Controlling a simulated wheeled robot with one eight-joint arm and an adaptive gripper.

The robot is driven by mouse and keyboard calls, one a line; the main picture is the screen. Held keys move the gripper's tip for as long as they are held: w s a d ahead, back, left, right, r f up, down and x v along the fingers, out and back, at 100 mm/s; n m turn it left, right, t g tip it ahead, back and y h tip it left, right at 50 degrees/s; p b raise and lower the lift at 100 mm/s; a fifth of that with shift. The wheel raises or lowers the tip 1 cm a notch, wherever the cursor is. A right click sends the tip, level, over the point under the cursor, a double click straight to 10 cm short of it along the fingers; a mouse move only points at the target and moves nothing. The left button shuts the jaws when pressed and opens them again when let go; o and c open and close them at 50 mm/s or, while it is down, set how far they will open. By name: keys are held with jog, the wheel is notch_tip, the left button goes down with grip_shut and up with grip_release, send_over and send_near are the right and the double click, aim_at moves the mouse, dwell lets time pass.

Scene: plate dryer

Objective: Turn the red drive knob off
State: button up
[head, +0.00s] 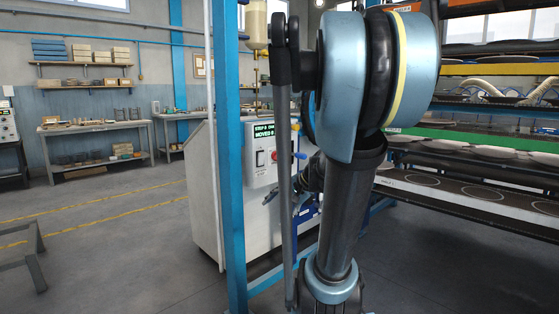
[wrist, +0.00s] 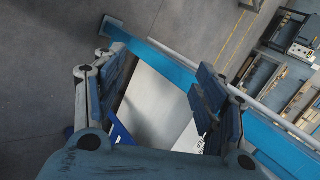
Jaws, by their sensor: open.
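The control panel (head: 262,165) is on the upper front of a white cabinet (head: 204,190) in the head view. It has a lit green-lettered display (head: 263,130). A small red control (head: 274,156) sits below the display, but it is too small to tell which way it is turned. My gripper (head: 276,198) is in front of the cabinet, below the panel and apart from the red control. In the wrist view my gripper (wrist: 160,82) has its fingers spread with nothing between them. The white cabinet (wrist: 158,100) shows beyond them; no red knob is visible there.
A blue upright post (head: 228,150) stands just left of the panel, close to my arm. A rack with plates (head: 470,152) stands at the right. A workbench (head: 95,130) is at the back left. The floor at left is open, with a low grey stand (head: 22,250).

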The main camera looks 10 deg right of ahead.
jog(key=w+d+r+m+t+y, duration=0.1)
jog(key=w+d+r+m+t, duration=0.15)
jog(key=w, duration=0.45)
jog(key=w+d+r+m+t+y, duration=0.1)
jog(key=w+d+r+m+y, duration=0.15)
jog(key=w, duration=0.35)
jog(key=m+t, duration=0.6)
jog(key=m, duration=0.1)
send_near(279, 156)
jog(key=shift+y, duration=0.25)
jog(key=x, duration=0.9)
jog(key=shift+w+f, duration=0.2)
jog(key=shift+w, duration=0.05)
jog(key=c, duration=1.1)
